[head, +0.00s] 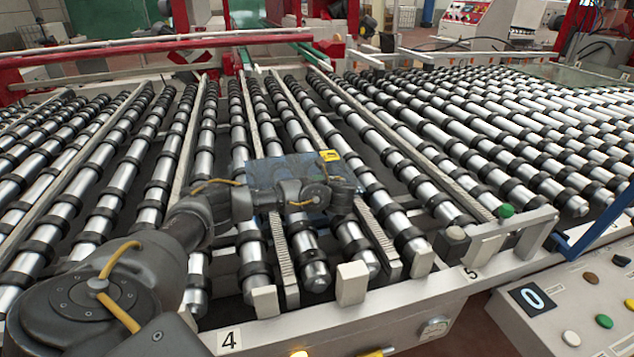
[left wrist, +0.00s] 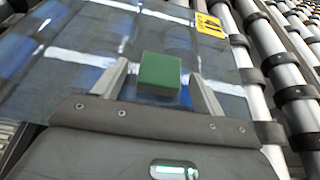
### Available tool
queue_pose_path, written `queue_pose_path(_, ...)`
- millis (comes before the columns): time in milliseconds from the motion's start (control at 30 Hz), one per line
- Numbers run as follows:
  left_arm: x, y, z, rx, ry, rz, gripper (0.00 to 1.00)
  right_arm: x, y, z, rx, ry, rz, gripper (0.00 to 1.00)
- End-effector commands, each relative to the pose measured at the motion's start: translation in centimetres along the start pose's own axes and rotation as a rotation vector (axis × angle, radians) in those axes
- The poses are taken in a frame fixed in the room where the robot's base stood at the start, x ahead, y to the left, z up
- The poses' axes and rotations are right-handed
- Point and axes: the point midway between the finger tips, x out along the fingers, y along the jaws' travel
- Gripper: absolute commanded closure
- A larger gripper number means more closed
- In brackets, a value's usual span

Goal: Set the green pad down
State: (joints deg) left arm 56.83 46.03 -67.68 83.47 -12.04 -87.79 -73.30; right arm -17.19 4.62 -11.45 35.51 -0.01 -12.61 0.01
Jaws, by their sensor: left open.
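The green pad (left wrist: 160,72) is a small block, seen in the left wrist view between my left gripper's two fingers. My left gripper (left wrist: 159,70) is open, with a gap between each finger and the pad. The pad appears to rest on a bluish glass pane (left wrist: 75,60), though its underside is hidden. My right gripper is in neither view.
A yellow warning label (left wrist: 209,25) is on the pane's edge. The pane lies over rows of metal rollers with black rings (head: 360,180). A control panel (head: 560,310) with buttons is at lower right. Red frame bars (head: 150,47) cross the back left.

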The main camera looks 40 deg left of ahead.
Motion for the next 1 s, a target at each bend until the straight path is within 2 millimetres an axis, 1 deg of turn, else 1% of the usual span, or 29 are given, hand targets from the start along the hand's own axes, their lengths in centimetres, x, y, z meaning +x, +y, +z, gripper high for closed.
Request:
queue_pose_path(67,0.0,0.0,0.0,0.0,0.0,0.0,0.3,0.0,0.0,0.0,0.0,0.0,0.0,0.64)
queue_pose_path(400,0.0,0.0,0.0,0.0,0.0,0.0,0.75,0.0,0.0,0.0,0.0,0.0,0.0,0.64)
queue_pose_path(433,0.0,0.0,0.0,0.0,0.0,0.0,0.76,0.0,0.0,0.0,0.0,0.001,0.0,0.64)
queue_pose_path(467,0.0,0.0,0.0,0.0,0.0,0.0,0.8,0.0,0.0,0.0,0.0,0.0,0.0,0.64)
queue_pose_path(767,-0.2,0.0,0.3,-0.001,0.0,0.0,0.8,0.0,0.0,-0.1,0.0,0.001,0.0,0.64)
queue_pose_path(867,-0.5,-0.1,1.0,-0.002,0.001,-0.001,0.8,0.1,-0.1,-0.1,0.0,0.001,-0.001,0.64)
queue_pose_path(967,-1.0,-0.1,2.4,-0.004,0.0,-0.001,0.8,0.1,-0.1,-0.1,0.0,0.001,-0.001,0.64)
queue_pose_path(1000,-1.3,0.0,3.1,-0.004,-0.001,-0.001,0.8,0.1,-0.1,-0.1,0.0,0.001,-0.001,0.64)
